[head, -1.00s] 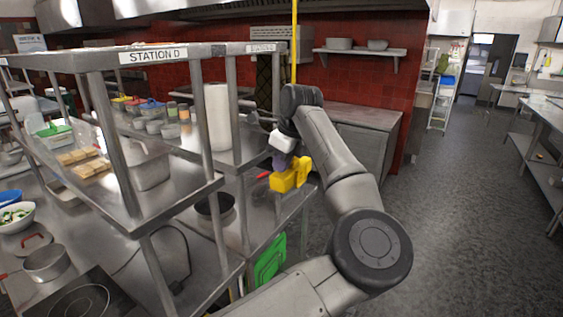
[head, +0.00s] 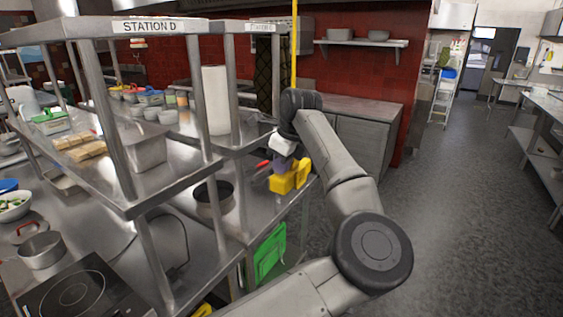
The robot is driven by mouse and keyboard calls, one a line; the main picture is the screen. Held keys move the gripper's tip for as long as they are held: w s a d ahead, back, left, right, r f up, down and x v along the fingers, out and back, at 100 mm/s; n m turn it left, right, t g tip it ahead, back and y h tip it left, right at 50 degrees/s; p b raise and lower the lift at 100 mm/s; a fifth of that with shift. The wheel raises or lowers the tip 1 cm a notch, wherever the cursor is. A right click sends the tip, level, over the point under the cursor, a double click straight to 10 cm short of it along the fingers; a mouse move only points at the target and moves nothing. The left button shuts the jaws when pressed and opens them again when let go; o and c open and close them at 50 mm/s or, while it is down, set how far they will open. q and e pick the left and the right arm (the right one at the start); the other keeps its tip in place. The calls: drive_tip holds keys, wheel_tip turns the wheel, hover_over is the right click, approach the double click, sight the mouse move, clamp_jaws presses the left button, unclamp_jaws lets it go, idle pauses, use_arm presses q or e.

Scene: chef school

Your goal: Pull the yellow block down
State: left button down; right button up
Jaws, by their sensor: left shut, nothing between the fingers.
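The yellow block (head: 290,178) is a small bright piece with a dark purplish part just above it. It shows beside the right end of the steel counter, below my wrist. My left gripper (head: 284,158) is at the end of the arm that rises from the bottom of the head view. It points down toward the block and is shut with nothing held. The fingertips are small and partly hidden, so I cannot tell whether they touch the block. A yellow vertical line (head: 294,45) runs up behind my wrist. My right gripper is not in view.
A steel shelf unit (head: 160,192) marked Station D fills the left. A dark pan (head: 213,198) stands on the counter left of the block, and a green board (head: 270,252) is below. Open grey floor (head: 470,220) lies to the right.

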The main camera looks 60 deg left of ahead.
sight(281, 189)
use_arm(q)
wheel_tip(281, 189, down, 7)
drive_tip(key=b, duration=0.4)
drive_tip(key=shift+f+b, duration=0.2)
drive_tip(key=shift+b, duration=0.2)
